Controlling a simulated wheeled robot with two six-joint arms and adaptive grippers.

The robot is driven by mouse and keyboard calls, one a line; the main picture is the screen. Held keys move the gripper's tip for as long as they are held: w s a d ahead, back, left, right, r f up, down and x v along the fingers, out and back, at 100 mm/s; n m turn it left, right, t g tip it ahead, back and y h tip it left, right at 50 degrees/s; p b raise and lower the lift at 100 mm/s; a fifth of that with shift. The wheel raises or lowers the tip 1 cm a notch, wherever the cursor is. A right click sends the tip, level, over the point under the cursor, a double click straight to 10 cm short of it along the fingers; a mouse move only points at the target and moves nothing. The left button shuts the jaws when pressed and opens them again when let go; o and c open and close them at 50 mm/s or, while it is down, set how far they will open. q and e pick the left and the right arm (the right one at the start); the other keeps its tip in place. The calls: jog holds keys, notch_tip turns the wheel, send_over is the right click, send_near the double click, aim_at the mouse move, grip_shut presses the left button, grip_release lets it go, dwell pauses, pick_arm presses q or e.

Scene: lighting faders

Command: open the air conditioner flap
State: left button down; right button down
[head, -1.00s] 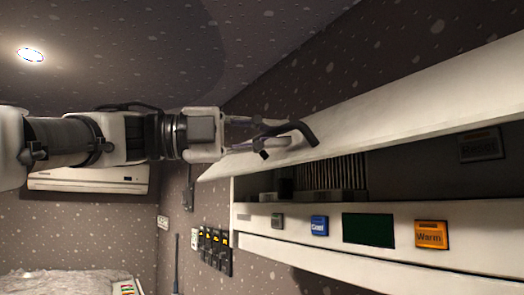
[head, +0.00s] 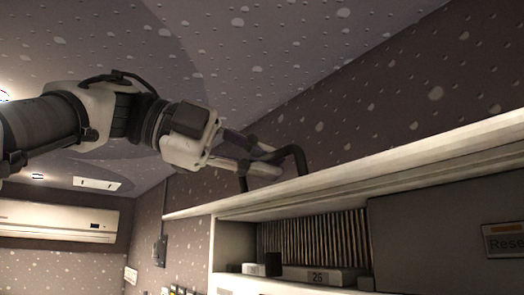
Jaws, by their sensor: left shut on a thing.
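The air conditioner flap (head: 400,160) is a long white panel at the right of the head view. It is swung up, seen nearly edge-on, and the unit's inside shows beneath it. A dark curved handle (head: 297,156) stands on the flap near its left end. My left gripper (head: 262,165) reaches in from the left and is shut on this handle; the exact contact between fingers and handle is hard to make out. My right gripper is not in view.
Inside the unit are dark vertical fins (head: 312,238), a small box marked 26 (head: 320,276) and a Reset label (head: 505,241). A second white air conditioner (head: 58,221) hangs on the far left wall. A dark speckled wall rises behind the flap.

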pick_arm(q)
jog(key=shift+w+d+r+y, duration=0.1)
jog(key=shift+r+y, duration=0.3)
jog(key=shift+r, duration=0.1)
dwell(0.3)
jog(key=c, duration=1.2)
grip_release()
